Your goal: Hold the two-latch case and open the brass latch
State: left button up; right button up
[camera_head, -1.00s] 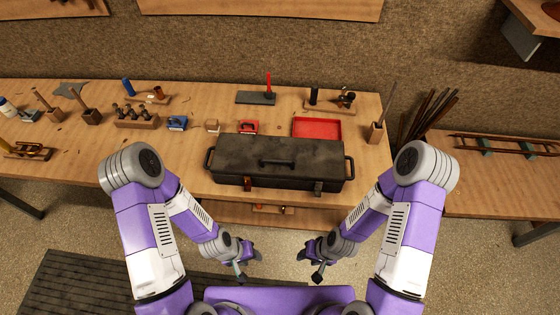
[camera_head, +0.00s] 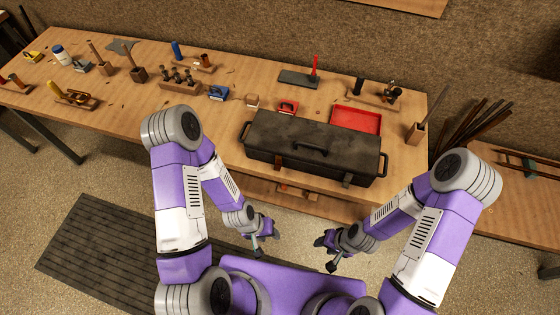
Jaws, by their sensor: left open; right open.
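The dark two-latch case (camera_head: 300,129) lies closed near the front edge of the workbench, with a handle on its lid and one at each end. A brownish, brass-like latch (camera_head: 279,163) is on the left of its front face, and a darker latch (camera_head: 347,180) is on the right. Both are small here, and their exact position is hard to tell. My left gripper (camera_head: 262,240) is open and empty, in front of the bench and below the case. My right gripper (camera_head: 327,252) is open and empty to its right. Neither touches the case.
The workbench (camera_head: 215,120) holds a red tray (camera_head: 356,118) behind the case, a red box (camera_head: 287,107), a blue box (camera_head: 218,93) and a wooden block with a tool (camera_head: 416,133) at the right end. Open floor lies before the bench.

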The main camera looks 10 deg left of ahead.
aim_at(278, 167)
jog(key=u, duration=2.8)
jog(key=k, duration=1.1)
jog(key=z, duration=1.3)
jog(key=i, duration=0.5)
jog(key=z, duration=0.05)
